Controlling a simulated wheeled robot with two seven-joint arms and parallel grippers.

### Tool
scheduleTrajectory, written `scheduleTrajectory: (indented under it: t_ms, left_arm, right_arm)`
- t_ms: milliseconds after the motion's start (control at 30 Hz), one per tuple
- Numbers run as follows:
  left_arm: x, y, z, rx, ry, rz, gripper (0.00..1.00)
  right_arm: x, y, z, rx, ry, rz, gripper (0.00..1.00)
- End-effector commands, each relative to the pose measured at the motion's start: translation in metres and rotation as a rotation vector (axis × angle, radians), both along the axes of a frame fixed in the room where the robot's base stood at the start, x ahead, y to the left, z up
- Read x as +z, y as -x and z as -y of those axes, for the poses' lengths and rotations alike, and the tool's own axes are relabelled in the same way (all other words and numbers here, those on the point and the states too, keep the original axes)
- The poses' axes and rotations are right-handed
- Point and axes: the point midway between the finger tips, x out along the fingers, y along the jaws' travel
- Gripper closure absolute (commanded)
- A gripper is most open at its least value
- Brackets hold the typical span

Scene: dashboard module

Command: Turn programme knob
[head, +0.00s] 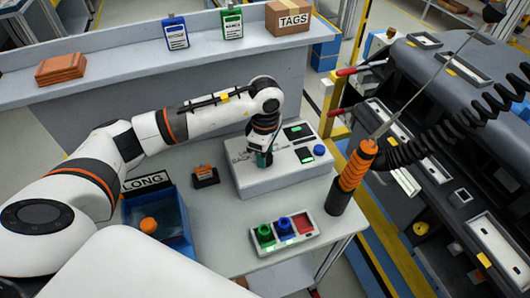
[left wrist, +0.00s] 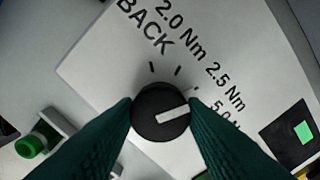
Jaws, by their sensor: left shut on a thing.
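The programme knob (left wrist: 150,103) is a round black dial with a white pointer bar, on the light grey panel of a control box (head: 262,182). In the left wrist view its pointer aims right and slightly up, towards the partly hidden "5.0" label. "BACK", "2.0 Nm" and "2.5 Nm" are printed further round. My left gripper (head: 264,158) reaches down onto the box, and its dark green fingers (left wrist: 161,108) are shut on the knob's two sides. In the head view the gripper hides the knob. My right gripper is not in view.
The box also carries a blue button (head: 319,150) and dark display windows with green areas. An orange driver (head: 357,165) on a coiled cable stands to its right. A tray of coloured caps (head: 282,234) lies in front. A blue bin (head: 183,235) stands left.

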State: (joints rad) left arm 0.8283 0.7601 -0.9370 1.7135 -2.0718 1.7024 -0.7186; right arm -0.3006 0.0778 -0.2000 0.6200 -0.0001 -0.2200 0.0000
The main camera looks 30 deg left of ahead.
Motion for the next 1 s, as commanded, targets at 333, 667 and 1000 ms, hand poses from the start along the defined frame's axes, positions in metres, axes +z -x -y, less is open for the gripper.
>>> scheduleTrajectory:
  t_ms: [333,667,1000]
  left_arm:
    - [0.001,-0.001,0.000,-0.001,0.001,0.002,0.41]
    - [0.028,-0.002,0.000,-0.003,0.001,0.008,0.41]
    - [0.097,-0.001,0.000,-0.001,0.000,0.007,0.41]
  right_arm:
    - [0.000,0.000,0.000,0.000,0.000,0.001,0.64]
    - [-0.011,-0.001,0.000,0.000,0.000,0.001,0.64]
    - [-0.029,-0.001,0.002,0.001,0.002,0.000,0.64]
